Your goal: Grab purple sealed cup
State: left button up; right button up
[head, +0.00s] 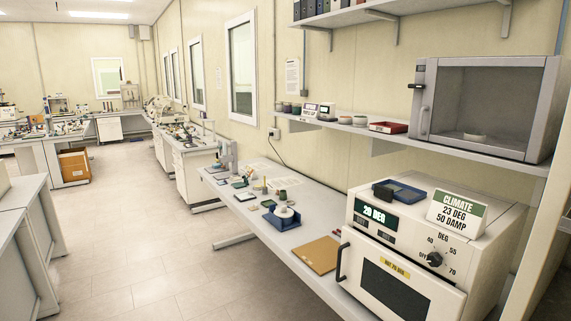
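I cannot make out a purple sealed cup anywhere in the head view. Small round pots (286,107) stand on the wall shelf, too small to tell their colour or lids. Neither of my grippers is in view.
A white climate oven (335,282) stands at the bench's near end, with a blue tray (415,190) and a sign (457,213) on top. A brown folder (318,254) lies beside it. A red tray (388,127) is on the shelf. The floor (190,240) left of the bench is clear.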

aim_at(288, 106)
jog(key=i+j+u, duration=0.3)
jog(key=i, duration=0.6)
jog(key=i+u, duration=0.25)
jog(key=i, duration=0.65)
